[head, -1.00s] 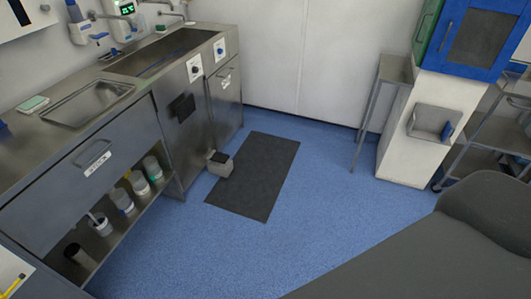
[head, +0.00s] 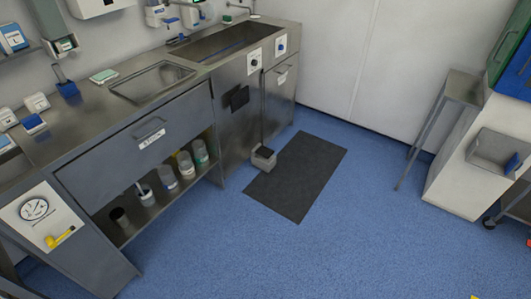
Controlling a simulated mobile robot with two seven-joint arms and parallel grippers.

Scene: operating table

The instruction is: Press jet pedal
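A small grey box-like pedal with a dark top (head: 264,158) sits on the floor against the front of the steel sink cabinet (head: 229,144). It stands at the left edge of a dark floor mat (head: 300,178). No label on the pedal can be read, so I cannot tell for sure that it is the jet pedal. A black panel (head: 239,97) is on the cabinet front above it. Neither of my grippers is in view.
Blue floor (head: 290,255) is open in front of the mat. An open shelf with several jars (head: 186,165) is left of the pedal. A gauge panel with a yellow lever (head: 40,214) is at lower left. A steel stand (head: 461,90) and white bin unit (head: 463,180) are at right.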

